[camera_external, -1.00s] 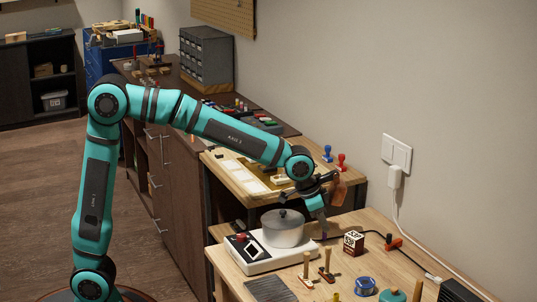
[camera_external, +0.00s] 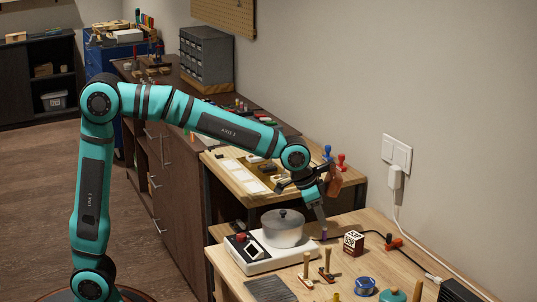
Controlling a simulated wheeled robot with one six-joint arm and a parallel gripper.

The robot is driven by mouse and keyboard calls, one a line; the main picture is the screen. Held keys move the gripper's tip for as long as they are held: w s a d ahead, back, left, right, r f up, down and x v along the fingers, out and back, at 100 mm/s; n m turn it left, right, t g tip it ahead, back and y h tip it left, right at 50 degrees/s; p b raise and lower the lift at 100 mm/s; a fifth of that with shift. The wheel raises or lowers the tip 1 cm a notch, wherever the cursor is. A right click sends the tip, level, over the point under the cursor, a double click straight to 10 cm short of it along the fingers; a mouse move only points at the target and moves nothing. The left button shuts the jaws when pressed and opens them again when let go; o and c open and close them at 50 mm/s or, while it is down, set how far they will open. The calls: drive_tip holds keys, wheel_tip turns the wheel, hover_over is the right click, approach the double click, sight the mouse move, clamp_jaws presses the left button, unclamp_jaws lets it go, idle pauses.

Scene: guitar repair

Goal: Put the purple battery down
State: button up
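The purple battery (camera_external: 323,235) shows as a small dark purple shape on the light wooden bench (camera_external: 345,272), just behind and to the right of the grey pot (camera_external: 282,231). It looks upright, but it is very small here. My gripper (camera_external: 321,219) points down right above the battery. Its fingertips are at or just over the battery's top. I cannot tell whether they touch it, and the gap between the fingers is too small to make out.
The lidded pot stands on a white hot plate (camera_external: 258,262) close left of my gripper. A dark red and white box (camera_external: 353,243) is close on the right. Wooden-handled stamps (camera_external: 306,268) and a blue spool (camera_external: 365,285) stand nearer the front. A cable runs along the back.

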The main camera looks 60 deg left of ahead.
drive_tip(key=v, duration=0.9)
drive_tip(key=s+a+r+n+t, duration=0.2)
drive_tip(key=s+a+r+t, duration=0.3)
drive_tip(key=s+a+r, duration=0.45)
drive_tip(key=s+a+r+n+t, duration=0.1)
drive_tip(key=s+a+r+t, duration=0.5)
drive_tip(key=s+a, duration=0.5)
drive_tip(key=s+a+r+n+t+y, duration=0.1)
drive_tip(key=s+a+r+t, duration=0.1)
drive_tip(key=s, duration=0.9)
drive_tip(key=shift+s+a+r+n+y, duration=0.2)
drive_tip(key=shift+a+r+n+y, duration=0.15)
drive_tip(key=shift+a, duration=0.35)
